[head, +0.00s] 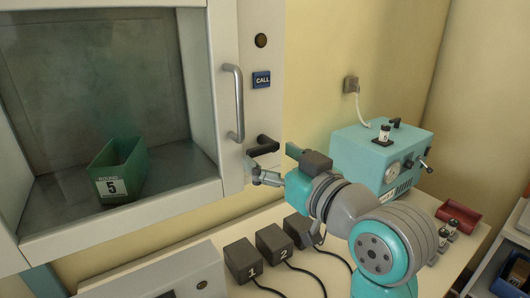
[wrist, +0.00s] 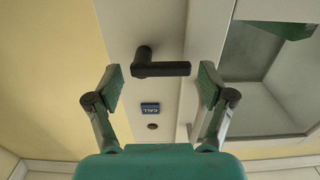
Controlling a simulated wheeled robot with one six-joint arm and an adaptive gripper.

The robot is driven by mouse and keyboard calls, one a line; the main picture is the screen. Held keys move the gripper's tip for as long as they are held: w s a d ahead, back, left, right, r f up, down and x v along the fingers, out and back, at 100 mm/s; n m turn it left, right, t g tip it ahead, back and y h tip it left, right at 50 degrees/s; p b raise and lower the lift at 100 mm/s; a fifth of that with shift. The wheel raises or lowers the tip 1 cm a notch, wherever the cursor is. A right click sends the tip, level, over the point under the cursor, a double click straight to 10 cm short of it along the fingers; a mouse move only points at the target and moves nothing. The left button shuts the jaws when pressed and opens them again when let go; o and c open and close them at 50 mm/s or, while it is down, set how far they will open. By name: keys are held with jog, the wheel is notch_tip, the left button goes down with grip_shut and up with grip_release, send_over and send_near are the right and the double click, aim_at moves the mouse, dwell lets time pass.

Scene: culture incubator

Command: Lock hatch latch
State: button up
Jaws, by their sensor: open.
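The hatch latch is a dark lever handle (head: 262,147) on the pale frame to the right of the hatch opening. It also shows in the wrist view (wrist: 162,69), lying across the picture from its round pivot. My gripper (head: 256,172) is just below the latch in the head view. In the wrist view my gripper (wrist: 160,88) is open, with one finger on each side of the lever and nothing held. I cannot tell whether a finger touches it. The hatch window (head: 85,85) has a grey vertical handle (head: 234,103) at its right edge.
A green bin (head: 122,168) marked 5 stands inside the hatch. A blue CALL sign (head: 261,79) is above the latch. Several dark numbered blocks (head: 241,259) with cables stand on the bench below my arm. A teal incubator (head: 378,158) stands to the right.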

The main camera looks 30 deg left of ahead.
jog(key=v, duration=0.9)
jog(key=w+d+f+m+t+h, duration=0.1)
jog(key=d+f+m+t+h, duration=0.2)
jog(key=f, duration=0.5)
jog(key=w+d+f+m+t+h, duration=0.1)
jog(key=w+d+f+m, duration=0.15)
jog(key=d+f, duration=0.45)
jog(key=s+d+f+m+t+h, duration=0.1)
jog(key=s+d+f+m+h, duration=0.15)
jog(key=f, duration=0.55)
jog(key=s+d+f+m+t+h, duration=0.1)
jog(key=s+d+f+m+h, duration=0.2)
jog(key=f, duration=0.5)
jog(key=s+d+f+m+h, duration=0.1)
jog(key=s+d+f+h, duration=0.1)
jog(key=s+d+f, duration=0.3)
jog(key=s+d+f+h, duration=0.2)
jog(key=s+d+f, duration=0.25)
jog(key=s, duration=0.35)
jog(key=s+d+h, duration=0.1)
jog(key=s+d, duration=0.1)
jog(key=s, duration=0.7)
jog(key=s+d, duration=0.2)
jog(key=s, duration=0.7)
jog(key=shift+s+h, duration=0.3)
jog(key=shift+h, duration=0.05)
